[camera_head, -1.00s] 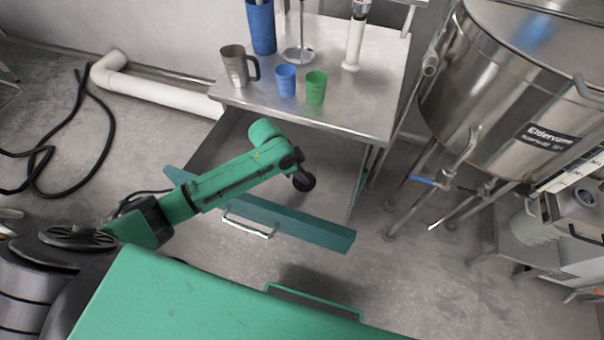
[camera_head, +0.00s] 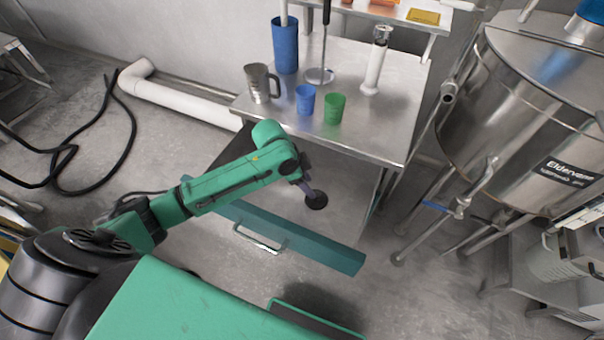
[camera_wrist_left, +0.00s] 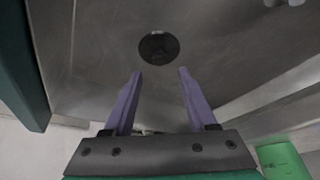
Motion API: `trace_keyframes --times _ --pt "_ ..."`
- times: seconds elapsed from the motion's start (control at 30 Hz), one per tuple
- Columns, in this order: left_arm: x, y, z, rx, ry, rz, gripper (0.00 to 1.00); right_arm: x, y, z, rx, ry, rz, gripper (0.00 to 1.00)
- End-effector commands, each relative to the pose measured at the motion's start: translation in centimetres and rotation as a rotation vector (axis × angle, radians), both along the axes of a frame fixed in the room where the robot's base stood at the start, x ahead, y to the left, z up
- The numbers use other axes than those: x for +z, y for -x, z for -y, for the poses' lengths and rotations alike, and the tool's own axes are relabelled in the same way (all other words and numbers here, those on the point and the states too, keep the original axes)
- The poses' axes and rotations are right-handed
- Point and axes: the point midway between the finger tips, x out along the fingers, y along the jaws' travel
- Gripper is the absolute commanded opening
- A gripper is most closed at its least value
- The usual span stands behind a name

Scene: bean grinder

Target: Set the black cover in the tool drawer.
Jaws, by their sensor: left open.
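The black cover (camera_head: 316,201) is a small dark round disc in the open tool drawer (camera_head: 325,253), whose teal front faces the robot. In the left wrist view the cover (camera_wrist_left: 158,47) lies flat on the bare metal drawer bottom. My left gripper (camera_head: 307,188) is above the drawer beside the cover. In the left wrist view its two purple fingers (camera_wrist_left: 159,73) are spread with nothing between them, and the cover shows just beyond the tips. My right gripper is not in view.
A steel table (camera_head: 375,130) above the drawer carries a metal jug (camera_head: 259,84), a blue cup (camera_head: 305,100), a green cup (camera_head: 334,107) and a tall blue container (camera_head: 285,46). A large steel tank (camera_head: 530,110) stands at the right. The drawer around the cover looks clear.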

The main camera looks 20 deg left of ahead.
Motion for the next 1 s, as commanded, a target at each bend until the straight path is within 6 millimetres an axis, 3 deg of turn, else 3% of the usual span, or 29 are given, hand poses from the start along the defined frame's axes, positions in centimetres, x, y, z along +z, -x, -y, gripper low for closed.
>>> trace_keyframes --times 0.1,0.23,0.83,1.0 --pt "3.1 0.6 -1.1 -0.001 -0.002 0.003 0.57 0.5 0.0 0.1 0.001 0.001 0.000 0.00" --pt "5.1 1.1 -1.8 0.001 0.000 0.000 0.57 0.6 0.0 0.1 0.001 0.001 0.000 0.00" --pt "5.8 1.3 -1.9 0.001 0.001 -0.001 0.57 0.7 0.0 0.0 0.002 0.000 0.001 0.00" --pt "9.0 1.2 -1.9 0.001 0.000 0.000 0.57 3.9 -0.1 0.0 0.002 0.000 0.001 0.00"
